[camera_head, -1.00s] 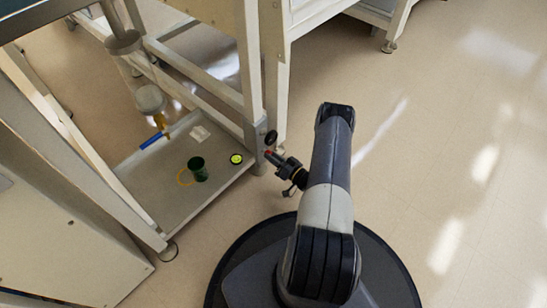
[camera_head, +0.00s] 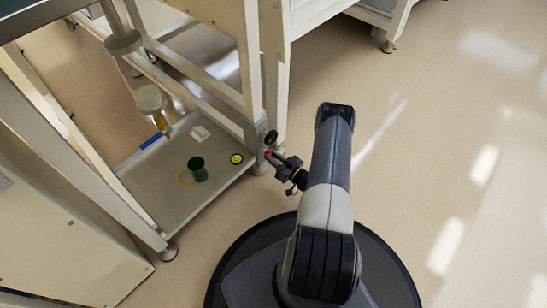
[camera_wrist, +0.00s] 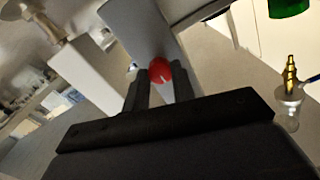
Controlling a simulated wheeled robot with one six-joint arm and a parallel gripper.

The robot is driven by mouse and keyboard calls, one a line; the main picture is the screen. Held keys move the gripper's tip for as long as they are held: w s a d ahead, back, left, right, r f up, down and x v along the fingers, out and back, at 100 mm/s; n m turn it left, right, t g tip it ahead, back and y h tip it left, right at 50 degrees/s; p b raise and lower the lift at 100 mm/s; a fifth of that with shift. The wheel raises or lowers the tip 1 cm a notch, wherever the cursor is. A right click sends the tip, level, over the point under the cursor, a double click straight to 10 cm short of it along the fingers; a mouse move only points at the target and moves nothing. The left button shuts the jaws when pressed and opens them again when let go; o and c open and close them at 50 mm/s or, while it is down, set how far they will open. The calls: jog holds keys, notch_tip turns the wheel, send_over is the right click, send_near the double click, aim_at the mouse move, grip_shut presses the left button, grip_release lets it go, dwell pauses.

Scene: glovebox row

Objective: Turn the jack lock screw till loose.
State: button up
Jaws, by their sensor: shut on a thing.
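The jack lock screw shows as a red knob (camera_wrist: 160,71) between my fingertips in the wrist view. In the head view it is a small red spot (camera_head: 268,153) at the foot of the frame's corner post. My gripper (camera_wrist: 161,84) is shut on the red knob, one dark finger on each side. In the head view my gripper (camera_head: 273,156) reaches in from the right, low beside the post. The screw's shank is hidden, and I cannot tell whether it is loose.
A grey low shelf (camera_head: 178,212) left of the post holds a green cup (camera_head: 198,169), a yellow-green disc (camera_head: 237,158) and a blue item (camera_head: 151,140). A black round knob (camera_head: 271,137) is just above my gripper. Floor (camera_head: 430,130) on the right is clear.

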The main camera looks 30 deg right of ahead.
jog(key=o, duration=1)
jog(key=p+v, duration=0.3)
jog(key=v, duration=0.7)
jog(key=shift+s+d, duration=0.15)
jog(key=shift+s, duration=0.2)
jog(key=b+x, duration=0.3)
jog(key=x, duration=0.8)
jog(key=shift+s, duration=0.2)
